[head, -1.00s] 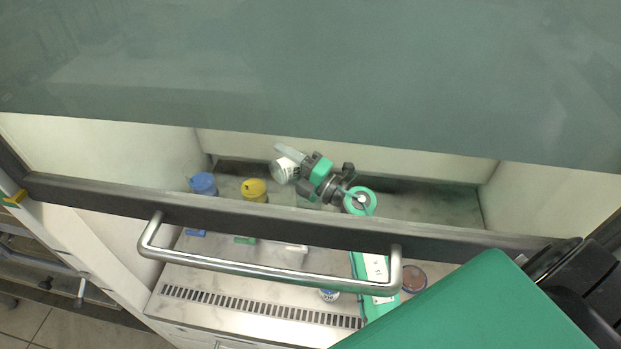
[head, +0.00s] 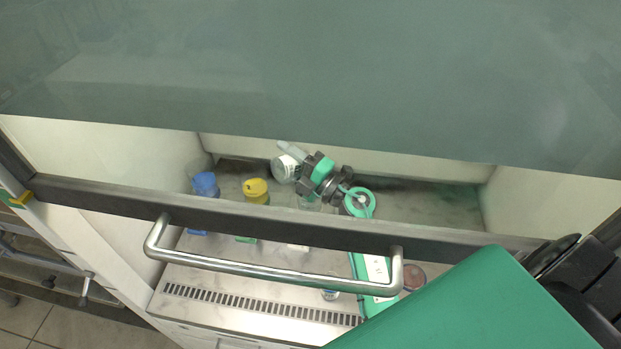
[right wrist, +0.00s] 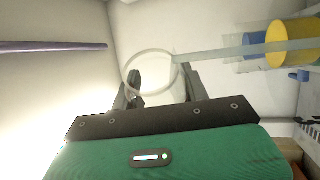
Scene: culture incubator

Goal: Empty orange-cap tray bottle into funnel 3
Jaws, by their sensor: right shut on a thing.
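My right gripper (head: 307,172) is inside the cabinet, behind the sash. It is shut on a bottle, which seems to be the white one with dark print (head: 285,169), tilted at the fingertips. No orange cap shows on it. In the right wrist view, a clear round rim (right wrist: 150,73) shows by the fingers (right wrist: 160,88); I cannot tell whether it is the bottle or a funnel. Clear ware (head: 310,202) stands below the gripper; funnel 3 cannot be made out clearly. My left gripper is not in view.
Blue (head: 205,184) and yellow (head: 256,189) funnel tops stand left of the gripper. The sash handle (head: 270,272) crosses in front. A green tray (head: 378,303), a small labelled bottle (head: 330,294) and a reddish-brown round thing (head: 413,277) are at the front right.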

